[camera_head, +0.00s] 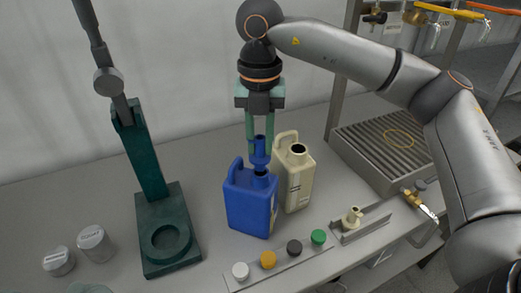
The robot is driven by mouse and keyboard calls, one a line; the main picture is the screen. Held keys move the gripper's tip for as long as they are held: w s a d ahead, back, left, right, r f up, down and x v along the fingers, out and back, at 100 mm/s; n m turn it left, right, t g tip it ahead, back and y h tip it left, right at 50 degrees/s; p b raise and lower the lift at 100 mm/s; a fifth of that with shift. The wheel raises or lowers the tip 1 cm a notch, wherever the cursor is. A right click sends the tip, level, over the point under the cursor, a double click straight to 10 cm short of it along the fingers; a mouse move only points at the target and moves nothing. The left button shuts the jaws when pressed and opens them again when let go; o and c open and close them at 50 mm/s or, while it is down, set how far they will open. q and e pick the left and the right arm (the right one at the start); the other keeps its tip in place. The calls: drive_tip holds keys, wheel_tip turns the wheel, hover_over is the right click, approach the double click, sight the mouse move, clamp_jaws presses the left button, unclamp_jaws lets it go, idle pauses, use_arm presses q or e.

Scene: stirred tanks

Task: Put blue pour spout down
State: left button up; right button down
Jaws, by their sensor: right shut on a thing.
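The blue pour spout (260,158) is held upright between the fingers of my right gripper (261,143), which comes down from above and is shut on it. The spout's lower end is right at the dark mouth of the blue jug (250,206); I cannot tell whether it touches the rim or is just above it. A cream jug (299,181) with an open mouth stands close behind and to the right. A cream pour spout (352,216) sits in a grey metal holder (371,228) at the front right. My left gripper is not in view.
White (240,271), orange (267,260), dark grey (294,247) and green (318,237) caps lie on a strip in front. A dark green stand (148,181) rises at left, beside two metal pots (93,242). A ribbed drain tray (392,146) is at right.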

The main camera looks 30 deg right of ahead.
sight(260, 156)
wheel_tip(260, 156, down, 3)
drive_tip(key=shift+r, duration=0.1)
drive_tip(key=shift+f+b, duration=0.35)
drive_tip(key=shift+f, duration=0.1)
drive_tip(key=c, duration=0.7)
unclamp_jaws()
drive_tip(key=shift+r, duration=0.15)
